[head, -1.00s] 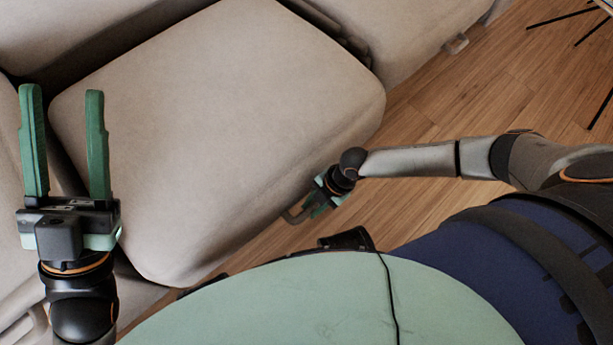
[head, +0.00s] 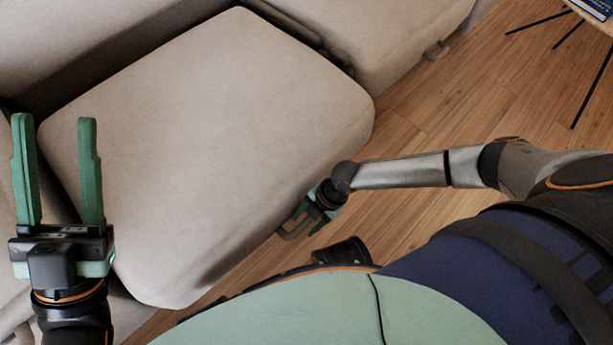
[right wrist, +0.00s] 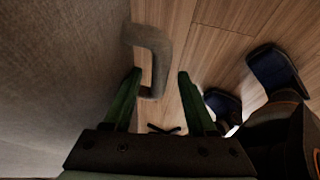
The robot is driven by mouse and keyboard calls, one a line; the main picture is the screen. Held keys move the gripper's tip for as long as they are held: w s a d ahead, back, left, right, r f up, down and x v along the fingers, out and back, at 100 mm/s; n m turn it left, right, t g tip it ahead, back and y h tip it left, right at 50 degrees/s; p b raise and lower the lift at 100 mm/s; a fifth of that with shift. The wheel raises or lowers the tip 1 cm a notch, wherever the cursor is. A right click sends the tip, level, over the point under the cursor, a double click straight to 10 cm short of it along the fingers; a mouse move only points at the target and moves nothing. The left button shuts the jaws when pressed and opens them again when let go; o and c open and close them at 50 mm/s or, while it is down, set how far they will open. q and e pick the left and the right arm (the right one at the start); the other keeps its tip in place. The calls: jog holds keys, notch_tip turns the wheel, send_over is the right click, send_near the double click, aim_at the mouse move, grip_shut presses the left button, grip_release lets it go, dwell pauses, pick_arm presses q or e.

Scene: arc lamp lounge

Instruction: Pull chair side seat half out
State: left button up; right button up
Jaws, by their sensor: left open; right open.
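The side seat (head: 215,140) is a beige block jutting from the sofa toward me, with a dark gap along its back edge. Its loop handle (head: 290,231) is low on the front face; in the right wrist view the handle (right wrist: 158,62) shows at the fingertips, partly between them. My right gripper (head: 304,218) is open beside the handle; it also shows in the right wrist view (right wrist: 160,73). Whether a finger touches the handle I cannot tell. My left gripper (head: 54,118) is open and empty, seen over the seat's left edge.
A neighbouring beige sofa section (head: 395,35) stands at the upper right, with its own small handle (head: 436,50). Bare wood floor (head: 455,115) lies to the right. A small table with thin black legs (head: 592,88) is at the top right corner.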

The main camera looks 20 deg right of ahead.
jog(key=p+v, duration=0.5)
jog(key=v, duration=0.7)
jog(key=shift+r+p, duration=0.2)
jog(key=shift+p, duration=0.1)
jog(key=shift+d, duration=0.1)
